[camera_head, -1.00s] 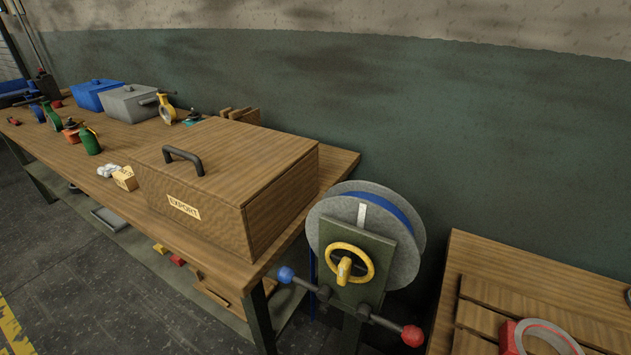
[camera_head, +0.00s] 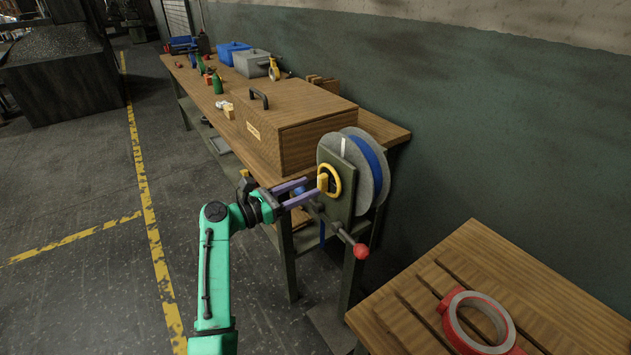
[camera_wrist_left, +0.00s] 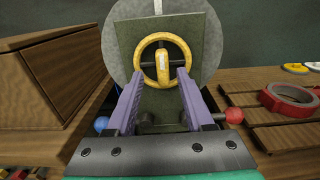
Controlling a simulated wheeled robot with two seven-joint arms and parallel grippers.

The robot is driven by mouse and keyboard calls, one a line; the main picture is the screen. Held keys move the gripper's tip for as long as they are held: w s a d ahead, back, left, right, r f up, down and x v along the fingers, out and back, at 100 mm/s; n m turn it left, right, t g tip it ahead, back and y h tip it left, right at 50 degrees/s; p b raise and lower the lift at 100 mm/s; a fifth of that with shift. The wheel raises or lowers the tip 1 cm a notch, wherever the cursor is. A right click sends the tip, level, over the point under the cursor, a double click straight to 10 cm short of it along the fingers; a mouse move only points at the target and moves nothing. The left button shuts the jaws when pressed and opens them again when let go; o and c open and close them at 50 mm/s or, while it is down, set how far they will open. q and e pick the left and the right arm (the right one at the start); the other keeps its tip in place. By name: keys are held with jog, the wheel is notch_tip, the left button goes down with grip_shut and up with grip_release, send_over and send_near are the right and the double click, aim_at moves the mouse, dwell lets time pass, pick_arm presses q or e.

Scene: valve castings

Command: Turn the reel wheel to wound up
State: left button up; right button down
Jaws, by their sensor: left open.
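The reel (camera_head: 372,170) is a grey drum with a blue band, mounted on a dark green plate at the end of the bench. Its yellow wheel (camera_head: 331,181) faces my left gripper and also shows in the left wrist view (camera_wrist_left: 164,42). My left gripper (camera_head: 312,190) is open, its two purple fingers pointing at the wheel. In the left wrist view the fingertips (camera_wrist_left: 162,75) lie either side of the wheel's yellow middle grip (camera_wrist_left: 163,68); I cannot tell whether they touch it. A crossbar below carries a red knob (camera_head: 361,251) and a blue knob (camera_wrist_left: 101,124). My right gripper is not in view.
A wooden box with a black handle (camera_head: 285,120) stands on the bench just left of the reel. Open floor lies to the left.

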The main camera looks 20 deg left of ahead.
aim_at(318, 184)
pick_arm(q)
jog(key=x, duration=0.3)
jog(key=shift+s+d+r, duration=0.1)
jog(key=shift+d+r, duration=0.05)
jog(key=shift+w+d, duration=0.2)
jog(key=shift+d, duration=0.05)
jog(key=shift+a, duration=0.1)
jog(key=shift+c, duration=0.9)
grip_shut()
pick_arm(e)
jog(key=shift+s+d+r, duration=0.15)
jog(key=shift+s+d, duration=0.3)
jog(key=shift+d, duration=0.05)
pick_arm(q)
jog(key=shift+m, duration=0.4)
